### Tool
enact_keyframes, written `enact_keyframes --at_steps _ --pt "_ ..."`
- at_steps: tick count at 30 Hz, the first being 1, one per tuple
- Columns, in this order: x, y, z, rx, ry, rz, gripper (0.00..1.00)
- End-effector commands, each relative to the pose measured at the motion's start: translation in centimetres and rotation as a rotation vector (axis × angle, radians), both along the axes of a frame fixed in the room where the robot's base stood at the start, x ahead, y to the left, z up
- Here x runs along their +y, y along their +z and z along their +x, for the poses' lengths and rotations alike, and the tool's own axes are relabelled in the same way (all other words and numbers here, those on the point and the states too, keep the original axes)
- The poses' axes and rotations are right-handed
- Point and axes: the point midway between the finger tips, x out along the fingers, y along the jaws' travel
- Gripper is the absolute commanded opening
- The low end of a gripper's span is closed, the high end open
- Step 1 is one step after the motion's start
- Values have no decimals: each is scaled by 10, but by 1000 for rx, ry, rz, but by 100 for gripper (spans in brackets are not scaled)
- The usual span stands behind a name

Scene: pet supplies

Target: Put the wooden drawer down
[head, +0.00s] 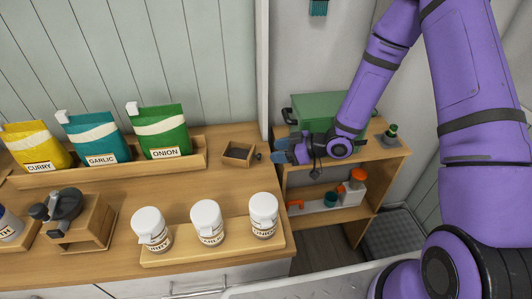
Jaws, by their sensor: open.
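The small wooden drawer (237,154) sits upright on the wooden counter, close to its right end, with its open hollow facing up and a dark round knob on its right side. My gripper (277,152) is just right of the drawer, with its blue fingers pointing left toward the knob. The gripper is open. A small gap seems to lie between the fingers and the knob, though the view is too small to be sure. The drawer rests apart from the spice rack to its left.
The wooden counter (188,192) holds spice bags in a rack, including the green onion bag (162,133), and white-lidded jars (207,222) on a tray. A wooden grinder (79,219) stands left. Right, a shelf (372,152) carries a green box (318,108). The counter around the drawer is clear.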

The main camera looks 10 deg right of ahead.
Motion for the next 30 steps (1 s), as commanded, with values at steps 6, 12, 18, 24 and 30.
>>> enact_keyframes --at_steps 6,12,18,24,30 --pt "-34 15 -13 -2 -3 -2 50" --pt "-48 21 -19 0 -1 0 50" --pt "-50 22 -20 0 0 0 50" --pt "-50 22 -20 0 0 0 50" --pt "-50 22 -20 0 0 0 50"
